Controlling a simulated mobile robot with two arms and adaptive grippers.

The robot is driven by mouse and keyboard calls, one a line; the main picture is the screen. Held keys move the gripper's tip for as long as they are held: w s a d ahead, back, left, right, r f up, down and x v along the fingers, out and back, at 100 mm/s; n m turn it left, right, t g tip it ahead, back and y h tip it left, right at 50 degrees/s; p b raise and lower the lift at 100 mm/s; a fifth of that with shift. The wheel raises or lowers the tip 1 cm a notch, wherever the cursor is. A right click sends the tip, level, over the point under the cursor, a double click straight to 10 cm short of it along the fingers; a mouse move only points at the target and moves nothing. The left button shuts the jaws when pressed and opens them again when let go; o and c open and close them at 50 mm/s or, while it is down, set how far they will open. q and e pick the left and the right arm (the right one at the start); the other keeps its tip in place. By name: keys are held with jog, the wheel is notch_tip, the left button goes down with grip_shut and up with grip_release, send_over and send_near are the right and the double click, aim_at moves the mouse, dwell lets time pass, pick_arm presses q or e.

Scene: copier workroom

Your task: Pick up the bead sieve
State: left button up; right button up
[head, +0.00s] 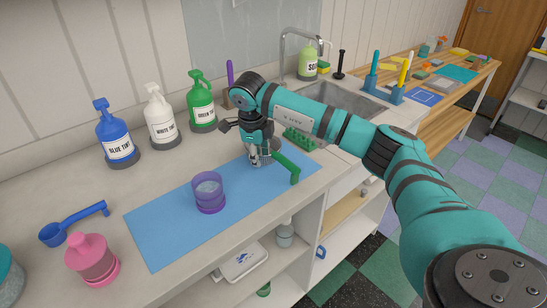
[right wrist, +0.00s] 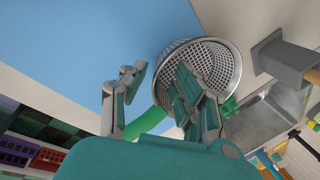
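The bead sieve is a perforated metal bowl (right wrist: 218,58) with a green handle (head: 287,165). It stands on the blue mat (head: 165,235). In the head view my right gripper (head: 257,160) is low over the bowl and hides part of it. In the right wrist view my right gripper (right wrist: 157,75) has its fingers wide apart. One finger overlaps the bowl's opening, and the other is outside the rim over the mat. The green handle shows partly between and behind the fingers. Contact cannot be told. My left gripper is out of view.
A purple-banded cup (head: 209,193) stands on the mat. Blue (head: 116,140), white (head: 160,118) and green (head: 201,105) pump bottles line the wall. A blue scoop (head: 75,222) and pink bottle (head: 92,260) are at left. The sink (head: 350,97) is behind my right arm.

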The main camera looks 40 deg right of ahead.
grip_shut()
dwell(0.3)
